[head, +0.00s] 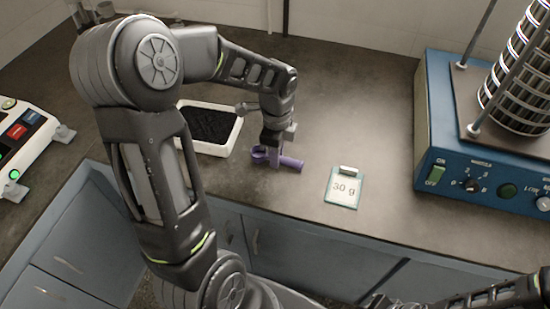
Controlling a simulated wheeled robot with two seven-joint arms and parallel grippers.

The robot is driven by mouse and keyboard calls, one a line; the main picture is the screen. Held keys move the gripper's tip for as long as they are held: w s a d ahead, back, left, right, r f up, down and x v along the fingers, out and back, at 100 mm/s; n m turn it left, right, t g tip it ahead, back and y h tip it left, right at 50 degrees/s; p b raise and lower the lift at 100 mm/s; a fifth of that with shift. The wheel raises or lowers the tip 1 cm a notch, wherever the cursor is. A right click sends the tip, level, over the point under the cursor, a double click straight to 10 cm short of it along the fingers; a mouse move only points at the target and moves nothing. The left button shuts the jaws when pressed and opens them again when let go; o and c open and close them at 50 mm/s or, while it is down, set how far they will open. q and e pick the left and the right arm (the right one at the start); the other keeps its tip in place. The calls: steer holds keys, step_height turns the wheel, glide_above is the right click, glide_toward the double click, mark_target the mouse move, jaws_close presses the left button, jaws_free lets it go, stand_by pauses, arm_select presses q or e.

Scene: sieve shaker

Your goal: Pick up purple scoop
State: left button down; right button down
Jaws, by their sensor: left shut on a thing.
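The purple scoop (290,163) is on or just above the brown counter, near its front edge; I cannot tell whether it touches the surface. My left gripper (275,155) reaches down over the scoop and is shut on it, hiding part of its middle. The scoop's round end is to the left of the fingers and its straight part sticks out to the right. My right gripper is not in view; only part of my right arm shows at the bottom right.
A white tray of dark granules (232,140) stands just left of the scoop. A "30 g" card (343,188) is to the right. The blue sieve shaker (432,130) stands at the far right. A white button panel (28,150) is at the left. Counter behind the card is clear.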

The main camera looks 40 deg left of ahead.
arm_select(q)
step_height(320, 180, up, 10)
stand_by(0.7)
stand_by(0.4)
steer(key=c, duration=1.8)
jaws_free()
jaws_close()
